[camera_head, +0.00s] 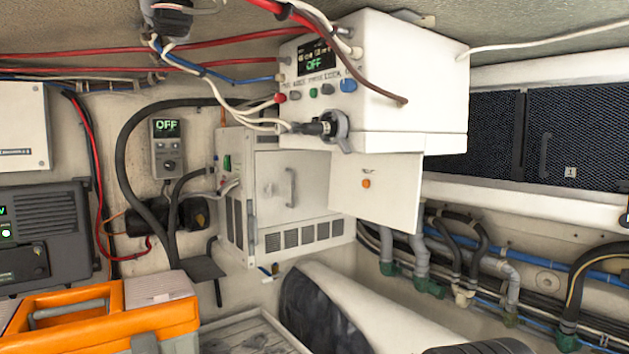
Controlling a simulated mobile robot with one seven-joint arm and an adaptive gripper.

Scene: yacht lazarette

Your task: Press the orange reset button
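The orange button (366,183) is a small round knob on a white panel (395,190), with a small dark label just above it. The panel hangs below a white box (410,70) at the upper middle. The box has a small display reading OFF and a row of coloured buttons on its front. Nothing covers the orange button. Whether it is pressed in cannot be told. My gripper is not in view.
Red, white and brown cables (330,30) hang across the white box's front. A white cabinet (290,190) stands behind, left of the panel. An orange toolbox (110,315) is at lower left. Hoses and pipes (450,255) line the right wall. Open space lies before the panel.

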